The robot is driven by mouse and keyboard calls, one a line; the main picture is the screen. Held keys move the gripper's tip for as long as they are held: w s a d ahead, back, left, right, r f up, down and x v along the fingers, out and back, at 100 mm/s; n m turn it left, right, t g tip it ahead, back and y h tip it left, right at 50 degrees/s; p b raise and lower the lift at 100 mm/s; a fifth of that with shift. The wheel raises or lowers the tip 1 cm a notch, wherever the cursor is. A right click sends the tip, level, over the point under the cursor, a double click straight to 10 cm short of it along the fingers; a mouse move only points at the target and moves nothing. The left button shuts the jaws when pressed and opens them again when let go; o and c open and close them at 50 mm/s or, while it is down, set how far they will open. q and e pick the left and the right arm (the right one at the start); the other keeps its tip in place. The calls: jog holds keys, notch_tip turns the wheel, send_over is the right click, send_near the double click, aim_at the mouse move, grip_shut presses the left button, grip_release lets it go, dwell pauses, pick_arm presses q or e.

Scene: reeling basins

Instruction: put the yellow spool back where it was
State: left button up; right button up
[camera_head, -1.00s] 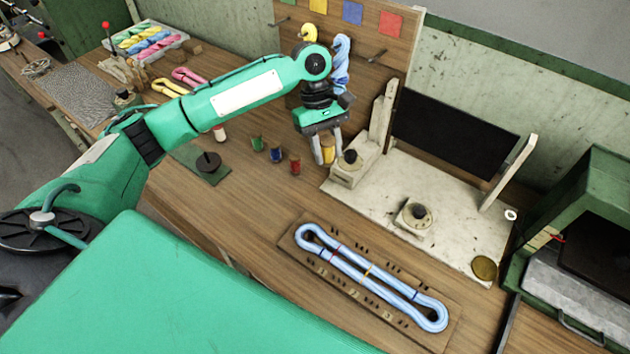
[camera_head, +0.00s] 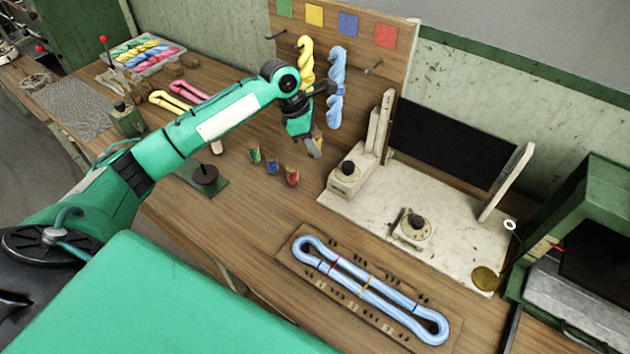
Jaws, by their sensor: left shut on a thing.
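My left gripper (camera_head: 314,149) is shut on the yellow spool (camera_head: 318,135). Only a small yellow part of the spool shows behind the fingers. The gripper is tilted and looks raised above the table, in front of the pegboard's lower edge. A green spool (camera_head: 255,156), a blue spool (camera_head: 272,166) and a red spool (camera_head: 292,177) stand in a slanting row on the wooden table, left of and nearer than the gripper. My right gripper is not in view.
A pegboard (camera_head: 384,62) with yellow (camera_head: 305,62) and blue (camera_head: 336,90) skeins stands behind the gripper. A pale stand (camera_head: 380,205) with a dark panel is to the right. A blue loop (camera_head: 370,290) lies on a board in front. Bare wood lies in front of the spools.

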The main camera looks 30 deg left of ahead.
pick_arm(q)
notch_tip(320, 180, down, 15)
jog(key=shift+r+p, duration=0.2)
jog(key=shift+p, duration=0.95)
jog(key=shift+f, duration=0.1)
jog(key=shift+f+p, duration=0.3)
jog(key=shift+f, duration=0.15)
jog(key=o, duration=1)
jog(key=shift+c, duration=0.2)
jog(key=shift+r, duration=0.1)
jog(key=shift+r+b, duration=0.25)
jog(key=shift+b, duration=0.05)
jog(key=b+v, duration=0.3)
jog(key=v, duration=0.9)
jog(key=shift+r, duration=0.3)
